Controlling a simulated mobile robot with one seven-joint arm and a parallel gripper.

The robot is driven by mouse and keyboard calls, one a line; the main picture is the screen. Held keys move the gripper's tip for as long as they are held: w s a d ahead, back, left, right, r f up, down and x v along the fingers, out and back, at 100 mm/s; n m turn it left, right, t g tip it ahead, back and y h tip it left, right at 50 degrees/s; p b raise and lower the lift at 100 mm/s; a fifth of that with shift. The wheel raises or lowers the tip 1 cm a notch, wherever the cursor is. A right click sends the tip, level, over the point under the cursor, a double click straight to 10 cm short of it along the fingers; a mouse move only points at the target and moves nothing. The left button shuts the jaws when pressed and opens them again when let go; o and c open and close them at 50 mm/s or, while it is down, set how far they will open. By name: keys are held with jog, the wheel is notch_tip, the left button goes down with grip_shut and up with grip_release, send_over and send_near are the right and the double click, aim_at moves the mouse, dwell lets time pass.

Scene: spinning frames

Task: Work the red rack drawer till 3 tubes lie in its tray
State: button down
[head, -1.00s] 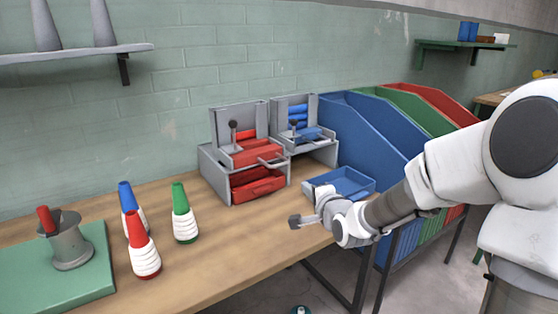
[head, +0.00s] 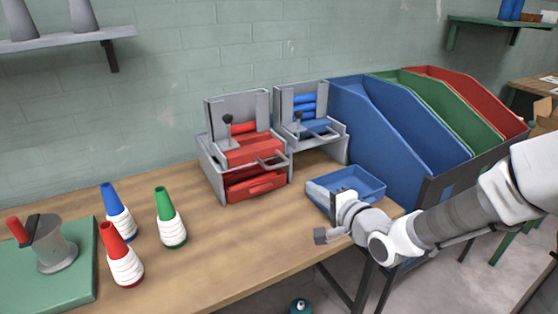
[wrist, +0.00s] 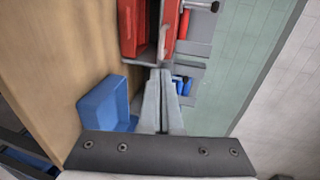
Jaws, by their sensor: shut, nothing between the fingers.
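The red rack (head: 207,150) is a grey stand on the bench with a red drawer (head: 253,150) that has a grey bar handle (head: 271,160). A red tube (head: 243,128) shows in its upright feeder. Below the drawer sits a red tray (head: 257,186); I cannot make out any tubes in it. My gripper (head: 322,237) is shut and empty, over the bench's front edge, in front of and to the right of the rack. In the wrist view my gripper's fingers (wrist: 160,92) are together, with the red drawer (wrist: 170,25) and red tray (wrist: 132,22) beyond them.
A blue rack (head: 315,128) with blue tubes stands right of the red one. A blue tray (head: 362,182) lies near my gripper. Red, green and blue thread cones (head: 122,262) and a green mat (head: 60,285) are at left. Large bins (head: 390,130) stand at right. The bench's front middle is clear.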

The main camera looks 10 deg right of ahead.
jog(key=shift+r+y, duration=0.2)
jog(key=shift+y, duration=0.1)
jog(key=b, duration=0.3)
send_near(279, 166)
jog(key=x, duration=0.6)
jog(key=shift+w+a, duration=0.15)
jog(key=shift+w, duration=0.25)
